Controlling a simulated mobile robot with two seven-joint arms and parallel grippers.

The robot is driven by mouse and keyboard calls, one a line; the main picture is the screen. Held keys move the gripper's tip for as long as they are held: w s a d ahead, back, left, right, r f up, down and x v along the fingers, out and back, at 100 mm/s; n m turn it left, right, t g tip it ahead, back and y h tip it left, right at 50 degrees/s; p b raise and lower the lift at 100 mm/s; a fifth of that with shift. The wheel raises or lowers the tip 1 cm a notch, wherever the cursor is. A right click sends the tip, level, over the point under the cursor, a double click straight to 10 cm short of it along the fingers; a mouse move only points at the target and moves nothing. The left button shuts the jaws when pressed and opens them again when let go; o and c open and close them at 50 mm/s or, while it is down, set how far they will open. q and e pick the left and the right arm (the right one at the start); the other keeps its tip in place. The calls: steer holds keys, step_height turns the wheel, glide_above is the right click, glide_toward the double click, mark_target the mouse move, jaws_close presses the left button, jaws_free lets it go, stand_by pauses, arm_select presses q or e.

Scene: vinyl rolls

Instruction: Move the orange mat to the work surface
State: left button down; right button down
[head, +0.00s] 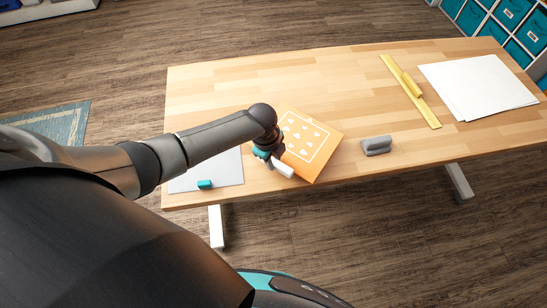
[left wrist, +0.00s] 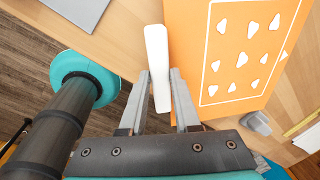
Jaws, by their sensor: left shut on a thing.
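The orange mat (head: 318,143) has white shapes inside a white outline and lies tilted at an angle over the wooden table (head: 330,80), near its front edge. It also shows in the left wrist view (left wrist: 190,60). A white bar (left wrist: 157,60) runs along the mat's near left edge; it shows in the head view too (head: 284,170). I cannot tell whether it is fixed to the mat. My left gripper (head: 271,160) is at that edge, its fingers (left wrist: 161,80) shut on the white bar. My arm hides part of the mat's left side. My right gripper is not in view.
A grey sheet (head: 225,170) with a small teal block (head: 205,184) lies left of the mat. A grey block (head: 377,146) stands to its right. Farther right are a yellow ruler (head: 428,112) and white sheets (head: 475,85). The table's back middle is clear.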

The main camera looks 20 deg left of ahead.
arm_select(q)
steer(key=shift+f, duration=0.1)
stand_by(0.5)
steer(key=shift+f+b, duration=0.4)
steer(key=shift+b, duration=0.05)
steer(key=shift+f, duration=0.1)
steer(key=shift+f+b, duration=0.55)
steer(key=shift+f, duration=0.05)
stand_by(0.4)
